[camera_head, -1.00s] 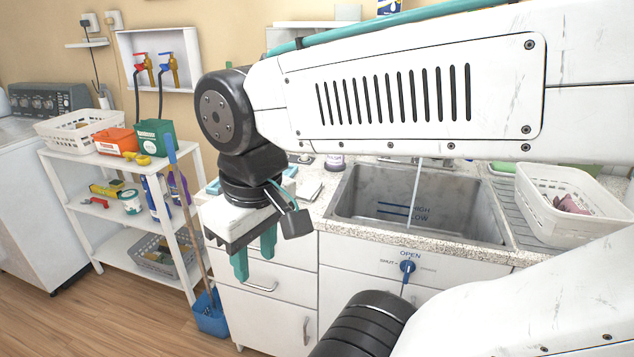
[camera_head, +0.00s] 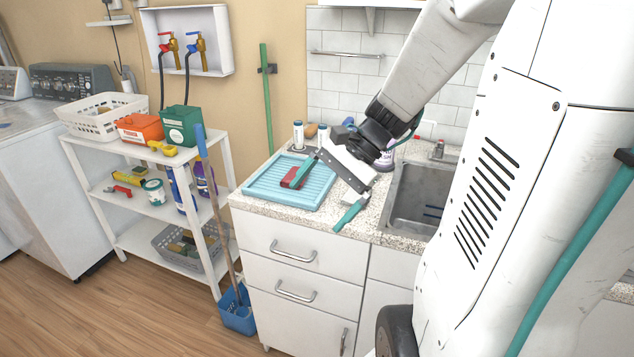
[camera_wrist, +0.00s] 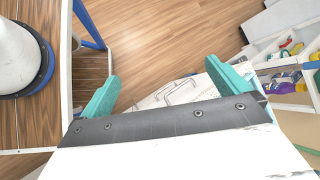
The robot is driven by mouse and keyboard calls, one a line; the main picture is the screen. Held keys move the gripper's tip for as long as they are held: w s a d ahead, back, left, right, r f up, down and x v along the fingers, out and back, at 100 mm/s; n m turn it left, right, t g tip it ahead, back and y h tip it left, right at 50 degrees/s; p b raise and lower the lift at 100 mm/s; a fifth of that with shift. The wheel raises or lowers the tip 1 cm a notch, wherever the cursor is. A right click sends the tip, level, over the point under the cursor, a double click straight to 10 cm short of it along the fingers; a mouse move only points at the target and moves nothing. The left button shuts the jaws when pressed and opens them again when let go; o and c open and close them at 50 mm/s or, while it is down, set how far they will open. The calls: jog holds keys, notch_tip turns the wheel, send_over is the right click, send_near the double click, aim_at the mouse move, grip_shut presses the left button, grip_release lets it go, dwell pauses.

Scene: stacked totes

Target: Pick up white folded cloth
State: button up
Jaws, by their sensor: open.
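My gripper (camera_head: 318,207) is over the front left of the speckled counter, beside the sink. Its two teal fingers are spread wide with nothing between them; it also shows in the wrist view (camera_wrist: 161,72). I cannot make out the white folded cloth in either view now. The counter spot left of the sink is partly covered by my gripper and wrist. The wrist view shows floor and white drawer fronts between the fingers, and no cloth.
A light-blue ribbed tray (camera_head: 262,193) with a red object (camera_head: 291,179) lies beside my gripper. Bottles stand behind it. The steel sink (camera_head: 408,203) is to the right. A white shelf unit (camera_head: 104,207) and a leaning broom (camera_head: 214,195) stand left.

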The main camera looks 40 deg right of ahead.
jog(key=w+d+f+m+t+y, duration=0.1)
jog(key=w+d+f+m+t, duration=0.1)
jog(key=d+m, duration=0.25)
jog(key=w+d+f+m+t, duration=0.1)
jog(key=d+f+m+t, duration=0.15)
jog(key=d, duration=0.25)
jog(key=m+t+h, duration=0.3)
jog(key=m+t, duration=0.2)
jog(key=m, duration=0.4)
send_near(349, 199)
jog(key=d, duration=0.1)
jog(key=w+d, duration=0.2)
jog(key=shift+d+f, duration=0.3)
jog(key=shift+d, duration=0.05)
jog(key=shift+w+f, duration=0.2)
jog(key=shift+w, duration=0.05)
jog(key=x, duration=0.7)
jog(key=shift+s+f, duration=0.1)
jog(key=shift+f, duration=0.05)
jog(key=c, duration=0.7)
